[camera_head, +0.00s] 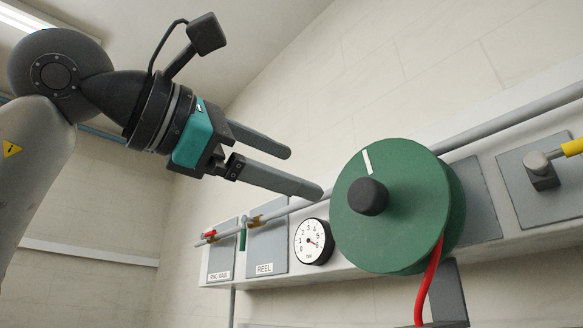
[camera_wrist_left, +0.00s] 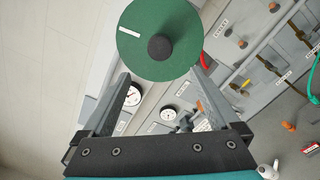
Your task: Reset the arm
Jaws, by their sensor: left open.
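My left gripper (camera_head: 306,172) comes in from the upper left in the head view. Its two fingers are apart with nothing between them. The fingertips are left of the green reel (camera_head: 405,232), close to its rim in the picture; I cannot tell the exact gap. The wrist view shows the left gripper (camera_wrist_left: 160,80) with its fingers spread and the green reel (camera_wrist_left: 140,30) beyond the tips. The reel has a black knob (camera_head: 367,196) at its middle and a white mark near its rim. My right gripper is in neither view.
A red hose (camera_head: 429,283) hangs from the reel. A round gauge (camera_head: 313,241) and a grey plate labelled REEL (camera_head: 267,240) are on the wall panel. A pipe runs along the panel. A yellow-handled lever (camera_head: 570,148) is at far right. The space left of the panel is clear.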

